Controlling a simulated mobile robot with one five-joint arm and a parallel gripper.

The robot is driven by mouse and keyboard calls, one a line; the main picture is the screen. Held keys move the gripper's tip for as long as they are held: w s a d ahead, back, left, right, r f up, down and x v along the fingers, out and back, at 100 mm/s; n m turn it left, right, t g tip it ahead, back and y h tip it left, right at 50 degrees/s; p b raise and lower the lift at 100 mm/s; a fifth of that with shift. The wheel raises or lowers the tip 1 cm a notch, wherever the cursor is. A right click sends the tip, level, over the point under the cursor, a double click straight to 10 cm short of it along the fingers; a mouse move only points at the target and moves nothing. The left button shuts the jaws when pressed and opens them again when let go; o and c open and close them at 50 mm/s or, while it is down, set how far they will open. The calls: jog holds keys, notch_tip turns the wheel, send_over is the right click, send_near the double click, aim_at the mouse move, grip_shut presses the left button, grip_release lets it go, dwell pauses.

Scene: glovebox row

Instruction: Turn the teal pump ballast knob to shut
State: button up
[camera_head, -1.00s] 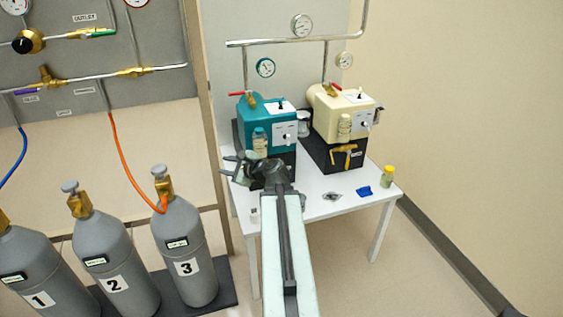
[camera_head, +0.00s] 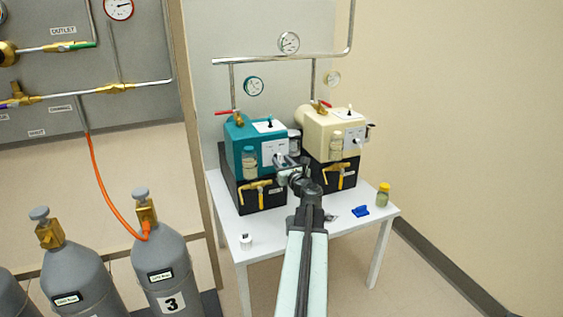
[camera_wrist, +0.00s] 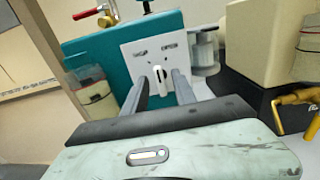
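The teal pump (camera_head: 240,137) stands on the white table at the left of a cream pump. In the wrist view the teal pump (camera_wrist: 100,52) fills the upper middle. Its white front plate (camera_wrist: 142,52) carries two small labels, too blurred to read. The ballast knob (camera_wrist: 159,80) sits below them, with a pale pointer running roughly downward in the picture. My gripper (camera_wrist: 160,82) is open, with one finger at each side of the knob; I cannot tell whether they touch it. In the head view my gripper (camera_head: 286,161) is at the plate and hides most of the knob.
The cream pump (camera_head: 330,130) stands close on the right. A glass jar (camera_wrist: 92,92) hangs left of the plate and a clear canister (camera_wrist: 203,50) is on the right.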

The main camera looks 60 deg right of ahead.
jog(key=shift+w+d, duration=0.35)
jog(key=shift+w, duration=0.15)
grip_shut()
jog(key=shift+s, duration=0.15)
jog(key=shift+a+n, duration=0.1)
jog(key=shift+n, duration=0.2)
jog(key=shift+w+a+n, duration=0.1)
jog(key=shift+w+n, duration=0.05)
jog(key=shift+n, duration=1.15)
jog(key=shift+w+n, duration=0.1)
jog(key=shift+n, duration=1.2)
grip_release()
